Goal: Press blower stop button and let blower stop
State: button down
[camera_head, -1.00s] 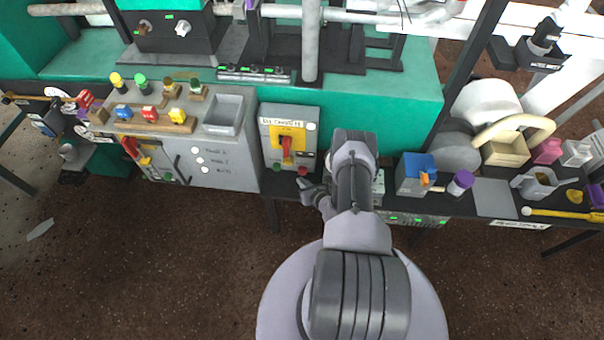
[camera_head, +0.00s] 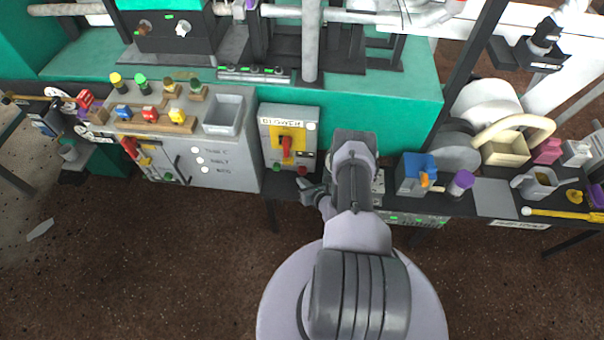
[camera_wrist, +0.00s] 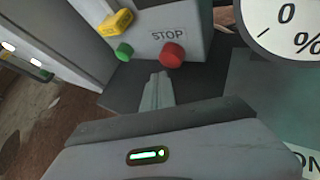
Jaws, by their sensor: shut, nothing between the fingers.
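The blower box (camera_head: 302,128) is a grey panel labelled BLOWER with a yellow plate and a red switch handle (camera_head: 287,148). Its red stop button (camera_head: 302,170) sits at the lower right of the front. In the wrist view the red button (camera_wrist: 171,54) is under the word STOP, with a green button (camera_wrist: 124,52) to its left. My gripper (camera_wrist: 158,76) is shut and empty, its fingertips just below and slightly left of the red button in the picture. I cannot tell whether they touch it. In the head view my gripper (camera_head: 304,184) is just below the box.
A grey cabinet (camera_head: 215,172) with labelled buttons stands left of the box. A blue container (camera_head: 415,172) and a purple-topped cup (camera_head: 461,182) stand on the black bench at the right. A round percent dial (camera_wrist: 290,28) is at the upper right in the wrist view. The floor in front is open.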

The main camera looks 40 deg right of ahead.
jog(key=shift+w+d, duration=0.25)
jog(key=shift+d, duration=0.05)
jog(key=shift+w+d, duration=0.35)
jog(key=shift+d, duration=0.05)
dwell(1.0)
jog(key=shift+s+a+p, duration=0.4)
jog(key=shift+s+a, duration=0.2)
jog(key=shift+a, duration=0.1)
jog(key=shift+s+a+p, duration=1.1)
jog(key=shift+s+a, duration=0.5)
jog(key=shift+a, duration=0.35)
jog(key=shift+s, duration=0.1)
